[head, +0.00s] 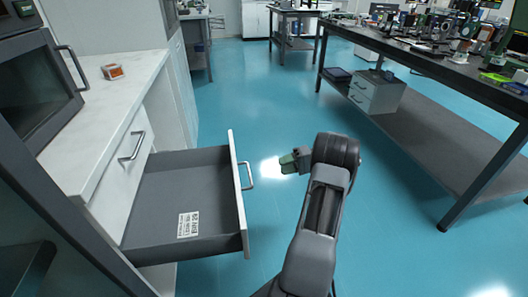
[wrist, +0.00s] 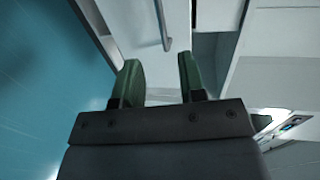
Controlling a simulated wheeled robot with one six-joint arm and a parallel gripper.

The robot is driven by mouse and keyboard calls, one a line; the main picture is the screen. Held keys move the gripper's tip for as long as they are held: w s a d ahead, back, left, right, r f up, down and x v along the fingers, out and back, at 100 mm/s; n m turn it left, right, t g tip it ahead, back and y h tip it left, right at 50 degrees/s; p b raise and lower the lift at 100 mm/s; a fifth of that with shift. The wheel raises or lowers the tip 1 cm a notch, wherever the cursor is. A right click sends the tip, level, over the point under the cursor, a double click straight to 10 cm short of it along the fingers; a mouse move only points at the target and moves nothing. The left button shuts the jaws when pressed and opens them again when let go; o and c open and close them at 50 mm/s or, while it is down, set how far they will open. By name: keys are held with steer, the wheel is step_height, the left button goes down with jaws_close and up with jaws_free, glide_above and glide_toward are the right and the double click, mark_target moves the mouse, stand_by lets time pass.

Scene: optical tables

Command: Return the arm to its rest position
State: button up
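My arm reaches up from the bottom of the head view over the blue floor. My gripper (head: 291,162) points left, just right of the open drawer's handle. In the wrist view my gripper (wrist: 163,82) shows two green fingers held apart with nothing between them. The open drawer (head: 240,205) stands out from the white counter on the left and holds only a flat printed label (head: 188,224). A bar handle (wrist: 162,25) on a white front lies beyond the fingertips in the wrist view; I see no contact with it.
The white counter (head: 118,105) carries a small orange-and-white box (head: 112,71). A dark oven-like appliance (head: 38,85) is at far left. A long black optical table (head: 440,68) with a lower shelf (head: 430,135) stands on the right. The blue floor (head: 235,95) between is clear.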

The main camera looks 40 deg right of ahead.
steer(key=w+a+r+n+g+h+p, duration=0.1)
steer(key=a+r+g+h+p, duration=0.1)
steer(key=a+r+p, duration=0.4)
steer(key=w+a+r+g+h+p, duration=0.1)
steer(key=a+r+g+p, duration=0.25)
steer(key=a+r, duration=0.4)
steer(key=s+a+r+n+h+p, duration=0.1)
steer(key=s+a+r+h+p, duration=0.2)
steer(key=r+p, duration=0.4)
steer(key=s+a+r+n+t+h+p, duration=0.1)
steer(key=s+a+r+h+p, duration=0.3)
steer(key=r, duration=0.7)
steer(key=s+a+r+n+t+h+p, duration=0.1)
steer(key=s+a+r+h+p, duration=0.3)
steer(key=a+r+p, duration=0.5)
steer(key=s+a+n+p, duration=0.1)
steer(key=s+p, duration=0.1)
steer(key=shift+s, duration=0.4)
steer(key=shift+a, duration=0.15)
